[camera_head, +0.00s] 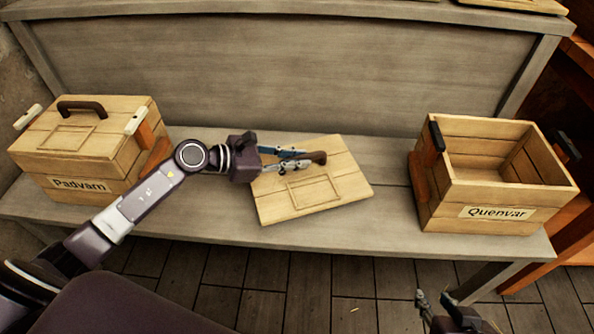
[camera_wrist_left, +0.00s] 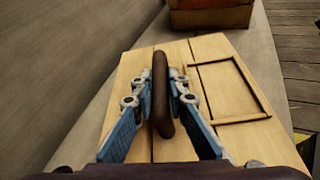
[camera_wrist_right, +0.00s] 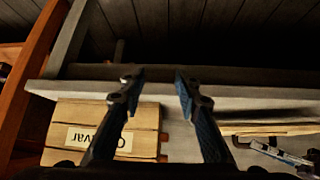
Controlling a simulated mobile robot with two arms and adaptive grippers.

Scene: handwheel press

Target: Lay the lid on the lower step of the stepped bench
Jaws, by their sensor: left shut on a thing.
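The lid (camera_head: 345,188) is a flat pale wooden board with a raised square frame and a dark brown handle (camera_head: 318,157). It lies flat over the lower step (camera_head: 390,200) of the grey stepped bench, between the two crates. I cannot tell whether its whole underside touches the step. My left gripper (camera_head: 300,157) is shut on the handle; in the left wrist view the handle (camera_wrist_left: 161,95) stands between the fingers. My right gripper (camera_head: 436,298) is open and empty in front of the bench, low at the right; its spread fingers show in the right wrist view (camera_wrist_right: 157,78).
An open, empty crate marked Quenvar (camera_head: 490,192) stands right of the lid. A closed crate marked Padvarn (camera_head: 85,155) stands at the left end. The bench's tall back panel (camera_head: 280,70) rises behind to the upper step (camera_head: 300,10). Clear step lies between lid and Quenvar crate.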

